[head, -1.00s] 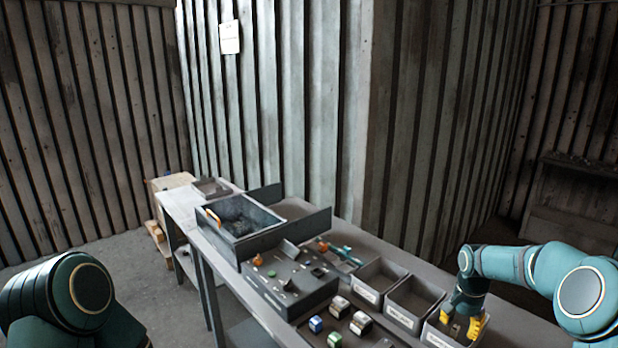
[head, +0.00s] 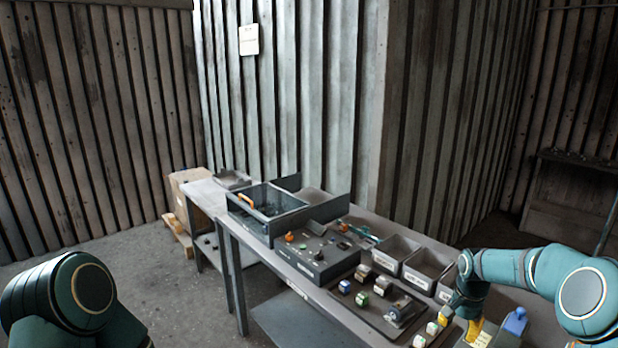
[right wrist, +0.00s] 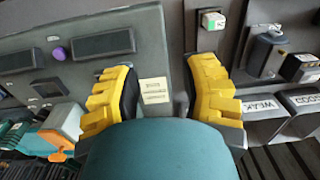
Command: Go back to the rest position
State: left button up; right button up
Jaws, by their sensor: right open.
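My right gripper (head: 462,325) is at the lower right of the head view, over the near end of the workbench. In the right wrist view the same gripper (right wrist: 163,78) has its yellow fingers spread wide, with nothing held between them. A grey panel with a pale label (right wrist: 155,91) shows behind the gap. The right arm is bent, with its forearm reaching left over the bench. My left gripper is out of view; only a teal part of my left arm shows at the lower left.
The workbench (head: 263,257) carries a grey tray (head: 290,222), a dark fixture (head: 322,265), labelled bins (head: 414,279) and several small blocks (head: 363,299). A blue-topped item (head: 514,322) stands close to my right gripper. Floor (head: 120,265) left of the bench is clear.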

jog(key=a+f+n, duration=0.1)
jog(key=a+f, duration=0.2)
jog(key=s+a+f+y+b, duration=0.1)
jog(key=a+f, duration=0.2)
jog(key=s+a+f+n, duration=0.1)
jog(key=a+f, duration=0.2)
jog(key=shift+s+a+f+n+y+b, duration=0.1)
jog(key=shift+s+f+n+y+b, duration=0.05)
jog(key=shift+f+n+y+b, duration=0.2)
jog(key=s+a+f+n+b, duration=0.1)
jog(key=s+a+f, duration=0.3)
jog(key=s+a, duration=0.2)
jog(key=s+a+f+n+t+y+b, duration=0.1)
jog(key=s+a+f+n+b, duration=0.1)
jog(key=s+a+f, duration=0.3)
jog(key=s+a+f+n+y+b, duration=0.1)
jog(key=s+a+f, duration=0.3)
jog(key=s, duration=0.8)
jog(key=a+n+b, duration=0.1)
jog(key=a, duration=0.1)
jog(key=shift+a+f+t, duration=0.3)
jog(key=shift+t, duration=0.1)
